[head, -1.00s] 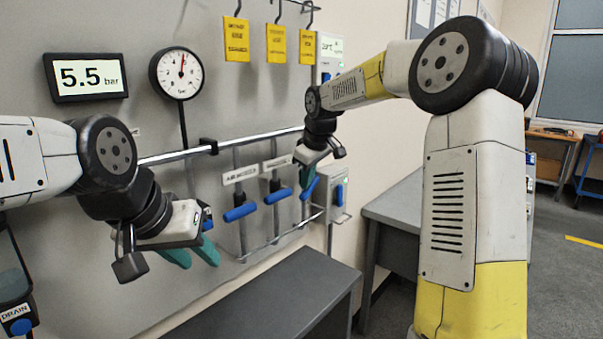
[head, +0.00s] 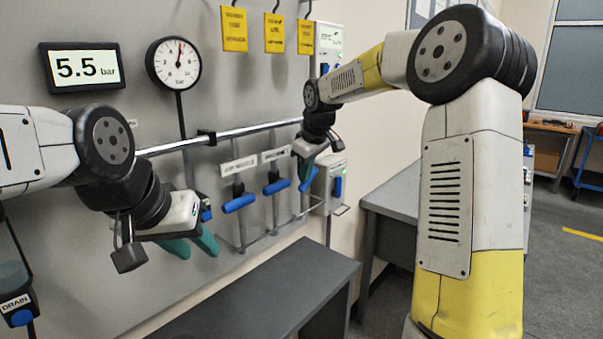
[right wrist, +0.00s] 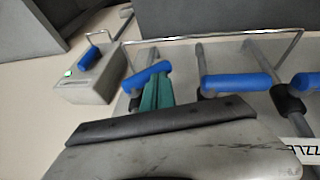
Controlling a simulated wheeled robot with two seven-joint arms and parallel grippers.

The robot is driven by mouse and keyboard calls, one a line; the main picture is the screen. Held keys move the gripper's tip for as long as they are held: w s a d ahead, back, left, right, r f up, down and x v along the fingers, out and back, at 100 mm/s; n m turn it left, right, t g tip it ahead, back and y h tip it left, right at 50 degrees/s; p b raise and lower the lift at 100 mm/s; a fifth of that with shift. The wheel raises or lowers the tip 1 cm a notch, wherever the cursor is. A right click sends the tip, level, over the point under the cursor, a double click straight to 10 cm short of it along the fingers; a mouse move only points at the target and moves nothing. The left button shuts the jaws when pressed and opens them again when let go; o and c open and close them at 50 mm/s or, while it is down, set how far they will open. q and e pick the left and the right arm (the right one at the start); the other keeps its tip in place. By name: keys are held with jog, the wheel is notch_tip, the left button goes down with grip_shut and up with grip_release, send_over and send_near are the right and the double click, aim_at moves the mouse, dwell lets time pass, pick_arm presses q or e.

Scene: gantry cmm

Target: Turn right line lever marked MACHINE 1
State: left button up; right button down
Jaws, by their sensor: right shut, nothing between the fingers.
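Three blue lever handles are on the pipes of the grey panel: a left one (head: 239,203), a middle one (head: 278,186) and a right one (head: 308,184). My right gripper (head: 306,171) is at the right lever and partly hides it. In the right wrist view the right lever (right wrist: 140,80) is slanted, while its neighbours (right wrist: 236,82) look nearly level. My shut right fingers (right wrist: 157,92) are right beside its handle, seemingly touching; nothing is gripped. Any label over the right lever is hidden. My left gripper (head: 192,244) has its green fingers apart, empty, left of the levers.
A grey box with a blue handle (head: 338,186) is just right of the levers. A thin rail guard (right wrist: 215,38) runs in front of the lever pipes. A dark bench (head: 270,290) stands below. A gauge (head: 174,64) and a 5.5 bar display (head: 82,67) are at upper left.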

aim_at(306, 187)
jog(key=shift+s+a+f, duration=0.1)
jog(key=shift+a+f, duration=0.05)
jog(key=shift+f, duration=0.25)
jog(key=shift+w+d+f+t+h, duration=0.15)
jog(key=shift+f+t+h, duration=0.1)
jog(key=shift+f, duration=0.6)
jog(key=shift+w+d+f+t+h, duration=0.1)
jog(key=shift+f+t+h, duration=0.15)
jog(key=shift+f, duration=0.6)
jog(key=shift+d+f, duration=0.1)
dwell(0.9)
